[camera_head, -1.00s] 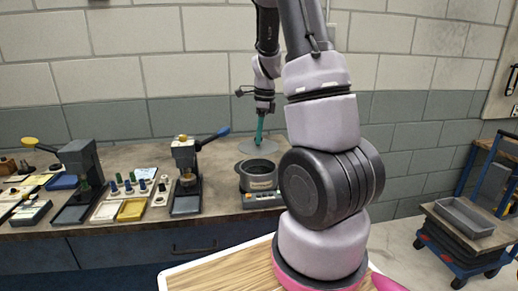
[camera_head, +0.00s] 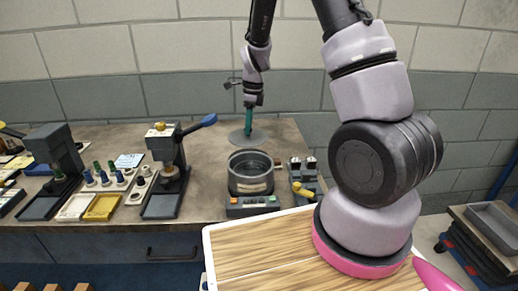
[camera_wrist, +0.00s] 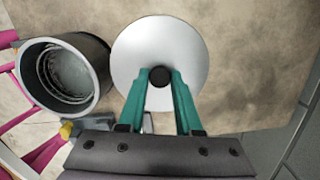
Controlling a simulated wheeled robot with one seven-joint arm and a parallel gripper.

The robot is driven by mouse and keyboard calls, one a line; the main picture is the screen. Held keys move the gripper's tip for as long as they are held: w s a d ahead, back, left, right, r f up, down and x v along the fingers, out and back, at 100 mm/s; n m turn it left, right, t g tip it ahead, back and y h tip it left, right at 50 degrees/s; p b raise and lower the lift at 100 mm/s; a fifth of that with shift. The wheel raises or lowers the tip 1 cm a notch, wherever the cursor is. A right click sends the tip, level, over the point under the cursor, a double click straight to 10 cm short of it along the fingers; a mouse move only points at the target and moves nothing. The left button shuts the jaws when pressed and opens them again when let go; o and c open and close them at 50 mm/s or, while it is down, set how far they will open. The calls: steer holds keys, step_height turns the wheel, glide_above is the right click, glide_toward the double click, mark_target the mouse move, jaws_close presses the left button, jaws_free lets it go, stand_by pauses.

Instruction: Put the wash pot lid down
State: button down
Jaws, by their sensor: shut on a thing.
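The wash pot lid (camera_head: 240,138) is a flat grey disc with a black knob (camera_wrist: 160,77). My gripper (camera_head: 248,107) points down, and its teal fingers (camera_wrist: 160,84) are shut on the knob. The lid is behind the open wash pot (camera_head: 251,185), at or just above the bench; I cannot tell whether it touches. In the wrist view the pot (camera_wrist: 103,82) stands left of the lid, dark-walled and uncovered, its inside showing.
The bench top (camera_head: 115,137) is bare behind and left of the lid. A lever press (camera_head: 166,165), small bottles in a rack (camera_head: 107,177) and a yellow tray (camera_head: 103,207) stand left. A small device with yellow parts (camera_head: 303,188) is right of the pot.

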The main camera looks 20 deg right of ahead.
mark_target(249, 146)
step_height(249, 146, down, 4)
steer(key=shift+d+f, duration=0.15)
steer(key=shift+f, duration=2)
steer(key=c, duration=0.6)
jaws_free()
steer(key=shift+f, duration=0.15)
